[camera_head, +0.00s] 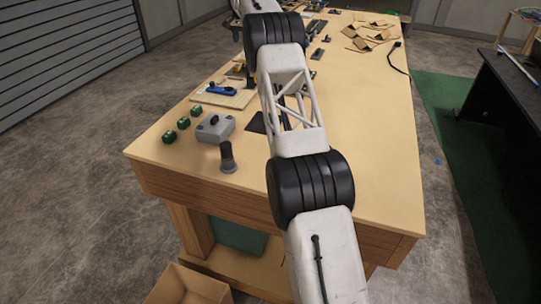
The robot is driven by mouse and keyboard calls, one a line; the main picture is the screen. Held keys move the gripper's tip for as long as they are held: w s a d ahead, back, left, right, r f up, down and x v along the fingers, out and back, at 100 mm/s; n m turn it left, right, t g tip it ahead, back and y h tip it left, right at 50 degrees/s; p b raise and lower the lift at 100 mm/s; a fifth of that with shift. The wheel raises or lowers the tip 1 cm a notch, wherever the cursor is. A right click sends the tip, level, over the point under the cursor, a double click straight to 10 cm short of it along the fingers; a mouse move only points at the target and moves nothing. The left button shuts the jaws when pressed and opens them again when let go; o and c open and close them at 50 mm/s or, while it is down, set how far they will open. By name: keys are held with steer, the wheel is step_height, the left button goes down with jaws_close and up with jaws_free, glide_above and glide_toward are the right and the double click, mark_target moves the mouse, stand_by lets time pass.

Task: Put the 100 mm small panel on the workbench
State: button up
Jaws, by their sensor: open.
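The workbench (375,130) is a long wooden-topped bench running away from me. My arm reaches over it from the bottom of the view and leaves at the top edge. My gripper does not show. A thin dark flat piece (256,122) lies on the bench just left of my arm, partly hidden by it. I cannot tell whether this is the 100 mm small panel, and I see no other piece that is clearly it.
A grey box with a dark knob (215,128), several green blocks and an upright black cylinder (227,157) stand at the near left. Behind them lies a board with a blue tool (222,89). Cardboard pieces (374,36) lie far back. The bench's right front is clear.

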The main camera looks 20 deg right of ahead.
steer(key=s+a+r+n, duration=0.1)
steer(key=s+a+r, duration=0.5)
steer(key=s+r, duration=0.35)
steer(key=s+a+r+n, duration=0.1)
steer(key=s+a+r, duration=0.25)
steer(key=s, duration=0.75)
steer(key=s+a+r+n+t, duration=0.1)
steer(key=s+a+r, duration=0.25)
steer(key=s, duration=0.65)
steer(key=s+a+r+n, duration=0.25)
steer(key=s+a, duration=0.25)
steer(key=s, duration=0.6)
steer(key=s+a+f+n+t, duration=0.1)
steer(key=s+a+f, duration=0.1)
steer(key=s, duration=0.9)
steer(key=s+a+f, duration=0.2)
steer(key=s+a, duration=0.1)
steer(key=s, duration=0.9)
steer(key=s+a+f+n, duration=0.1)
steer(key=s+f, duration=0.5)
steer(key=s, duration=0.5)
steer(key=s+a+f+n, duration=0.1)
steer(key=s+f, duration=0.6)
steer(key=s, duration=0.4)
steer(key=shift+s+a+t, duration=0.3)
